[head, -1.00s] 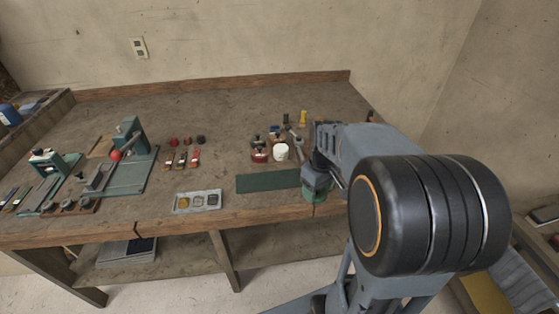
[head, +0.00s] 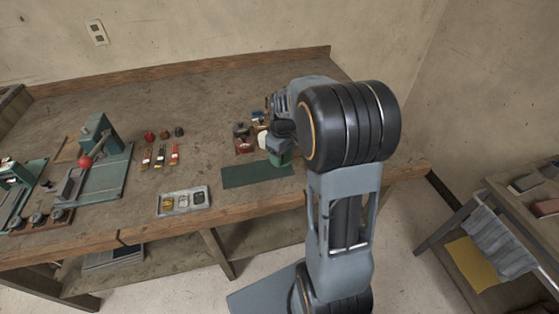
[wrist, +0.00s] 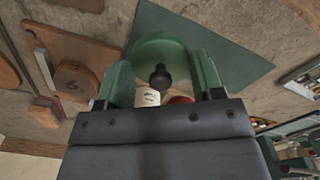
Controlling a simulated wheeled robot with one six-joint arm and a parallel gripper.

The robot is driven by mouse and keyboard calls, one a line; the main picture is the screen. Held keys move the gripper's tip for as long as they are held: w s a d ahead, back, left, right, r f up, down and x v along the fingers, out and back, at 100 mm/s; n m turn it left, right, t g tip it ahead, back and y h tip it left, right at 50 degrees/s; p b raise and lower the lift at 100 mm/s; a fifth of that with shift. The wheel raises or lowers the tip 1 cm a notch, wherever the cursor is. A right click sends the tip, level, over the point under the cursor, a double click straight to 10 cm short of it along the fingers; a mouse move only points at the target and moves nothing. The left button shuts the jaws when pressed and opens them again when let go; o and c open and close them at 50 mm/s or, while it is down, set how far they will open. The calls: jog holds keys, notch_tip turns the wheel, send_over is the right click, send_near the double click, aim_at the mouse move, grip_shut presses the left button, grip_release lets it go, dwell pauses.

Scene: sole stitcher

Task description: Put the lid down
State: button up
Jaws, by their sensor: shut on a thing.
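My gripper (wrist: 160,68) is shut on a green round lid with a black knob (wrist: 160,76). The lid (wrist: 158,46) sits between the two green fingers in the wrist view. In the head view, part of the green lid (head: 284,159) shows beneath my gripper, by the right end of the dark green mat (head: 245,175). The mat also shows behind the lid in the wrist view (wrist: 225,45). I cannot tell whether the lid touches the mat or the bench.
A white labelled jar (wrist: 148,98) shows between the fingers, and a red container (head: 243,146) stands near the mat. A grey tray (head: 183,202) lies to the mat's left on the workbench (head: 210,100). A green press (head: 97,140) stands farther left. The mat's left part is bare.

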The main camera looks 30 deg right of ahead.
jog(key=shift+w+a+f, duration=0.1)
jog(key=shift+w+f, duration=0.5)
jog(key=shift+f, duration=0.15)
jog(key=shift+w+f, duration=0.1)
jog(key=shift+f, duration=1.45)
jog(key=shift+f, duration=0.1)
jog(key=shift+f, duration=0.15)
jog(key=o, duration=0.6)
